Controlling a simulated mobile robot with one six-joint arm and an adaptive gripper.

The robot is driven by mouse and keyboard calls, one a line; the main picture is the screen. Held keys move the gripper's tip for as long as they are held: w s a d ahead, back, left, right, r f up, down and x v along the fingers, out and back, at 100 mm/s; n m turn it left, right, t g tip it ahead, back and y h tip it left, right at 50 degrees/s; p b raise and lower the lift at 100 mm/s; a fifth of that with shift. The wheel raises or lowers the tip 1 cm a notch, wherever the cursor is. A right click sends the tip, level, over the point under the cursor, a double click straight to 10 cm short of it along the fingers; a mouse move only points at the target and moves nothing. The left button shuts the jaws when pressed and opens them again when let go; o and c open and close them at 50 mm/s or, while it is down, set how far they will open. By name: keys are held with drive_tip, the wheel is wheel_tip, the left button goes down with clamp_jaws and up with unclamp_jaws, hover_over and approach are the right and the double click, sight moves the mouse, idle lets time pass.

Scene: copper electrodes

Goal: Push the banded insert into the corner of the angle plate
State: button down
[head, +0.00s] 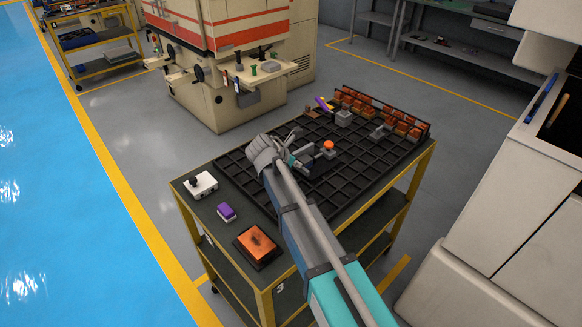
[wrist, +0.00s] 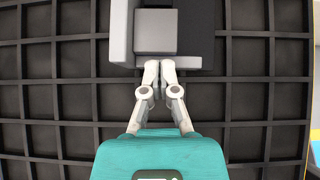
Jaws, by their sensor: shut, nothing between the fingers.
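In the wrist view, a light grey L-shaped piece, which looks like the angle plate (wrist: 120,35), has one wall at the left and a lower strip running right. A grey block (wrist: 156,32), likely the insert, lies inside its corner, close to both sides; contact cannot be told. No clear band shows on its top. My gripper (wrist: 159,66) is shut and empty, its fingertips over the lower strip at the block's near edge and hiding part of it. In the head view my gripper (head: 291,161) is low over the rack, beside small grey parts that it partly hides.
A black gridded rack (head: 375,160) covers most of the cart. An orange-topped grey part (head: 328,148) and a grey block (head: 343,118) stand beyond my gripper. A row of copper-coloured pieces (head: 385,108) lines the far edge. A purple block (head: 227,212) and orange plate (head: 257,241) lie in front.

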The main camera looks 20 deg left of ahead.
drive_tip(key=shift+w+d, duration=0.1)
drive_tip(key=shift+w, duration=0.05)
drive_tip(key=shift+w+d, duration=0.25)
drive_tip(key=shift+w, duration=0.5)
drive_tip(key=shift+s, duration=0.1)
drive_tip(key=shift+s+a, duration=0.15)
drive_tip(key=shift+s, duration=0.3)
drive_tip(key=s, duration=0.2)
drive_tip(key=s+a+r+p, duration=0.1)
drive_tip(key=shift+s+a+r, duration=0.2)
drive_tip(key=shift+s, duration=0.15)
drive_tip(key=p+v, duration=0.6)
drive_tip(key=v, duration=0.2)
drive_tip(key=shift+s, duration=0.2)
